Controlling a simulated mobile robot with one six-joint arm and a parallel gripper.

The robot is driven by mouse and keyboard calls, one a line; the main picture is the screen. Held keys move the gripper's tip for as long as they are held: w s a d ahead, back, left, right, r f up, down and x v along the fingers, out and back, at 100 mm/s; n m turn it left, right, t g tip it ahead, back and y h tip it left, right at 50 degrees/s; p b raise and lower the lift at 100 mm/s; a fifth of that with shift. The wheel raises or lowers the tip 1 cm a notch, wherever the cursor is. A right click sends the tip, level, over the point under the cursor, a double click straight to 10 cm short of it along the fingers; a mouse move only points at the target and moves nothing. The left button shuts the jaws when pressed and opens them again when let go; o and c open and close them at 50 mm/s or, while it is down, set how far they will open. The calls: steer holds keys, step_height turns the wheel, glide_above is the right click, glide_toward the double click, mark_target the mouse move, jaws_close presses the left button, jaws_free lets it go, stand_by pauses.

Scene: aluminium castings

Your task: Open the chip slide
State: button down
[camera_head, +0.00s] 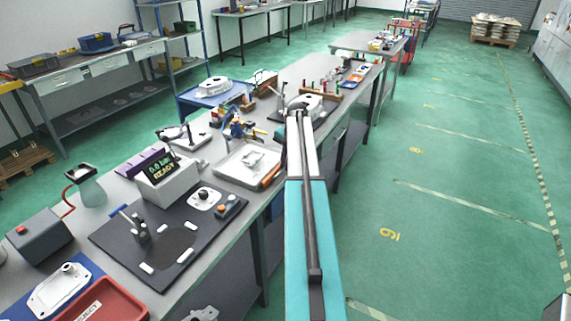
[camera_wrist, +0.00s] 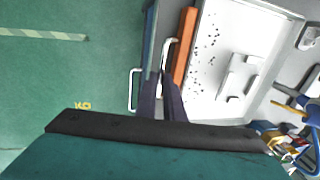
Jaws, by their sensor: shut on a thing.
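My gripper (camera_wrist: 160,77) shows in the wrist view as two dark fingers pointing away from the camera at the bench's front edge. They are shut on a bent pale bar handle (camera_wrist: 168,50), whose near end runs between the fingertips. I cannot tell whether this handle belongs to the chip slide. A second pale bar handle (camera_wrist: 133,90) sticks out over the floor, left of the fingers and apart from them. The chip slide itself cannot be made out for certain. In the head view my arm hides the gripper and the handles.
A pale tray (camera_wrist: 203,100) with dark specks lies on the bench, with an orange bar (camera_wrist: 185,45) along its near side. The tray also shows in the head view (camera_head: 226,171). Blue and yellow items (camera_head: 238,124) stand behind it. The green floor right of the bench is clear.

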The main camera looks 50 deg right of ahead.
stand_by(0.3)
steer(key=s+d, duration=0.1)
steer(key=s, duration=0.5)
steer(key=shift+s+d+b, duration=0.3)
steer(key=shift+d+b, duration=0.05)
steer(key=shift+b, duration=0.05)
steer(key=c, duration=1.9)
jaws_free()
steer(key=shift+o, duration=0.2)
steer(key=shift+r, duration=0.1)
step_height(320, 180, up, 14)
steer(key=s+b, duration=0.2)
steer(key=b, duration=0.1)
steer(key=shift+s+d+f, duration=0.25)
steer(key=shift+s+d, duration=0.05)
steer(key=shift+d, duration=0.05)
